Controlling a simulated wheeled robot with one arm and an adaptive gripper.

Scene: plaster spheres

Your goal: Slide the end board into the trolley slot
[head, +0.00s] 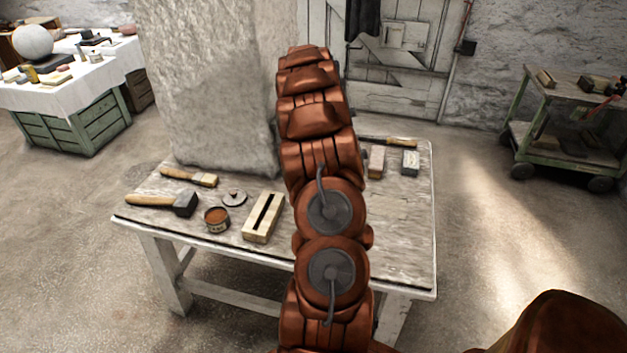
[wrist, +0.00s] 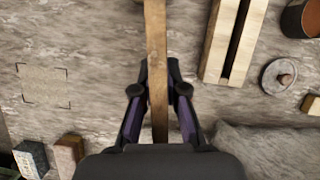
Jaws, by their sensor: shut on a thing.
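My gripper (wrist: 160,95) is shut on a thin, long brown wooden board (wrist: 156,50). In the wrist view the board runs from the top edge down between the fingers, seen narrow side on. A pale wooden block with a long dark slot (wrist: 232,40) lies on the table to the right of the board, apart from it. The slotted block also shows in the head view (head: 255,230), left of my arm. My arm hides the gripper and the board in the head view. A green trolley (head: 570,92) stands at the far right; I cannot make out a slot on it.
A corner-marked patch (wrist: 45,85) on the tabletop is clear.

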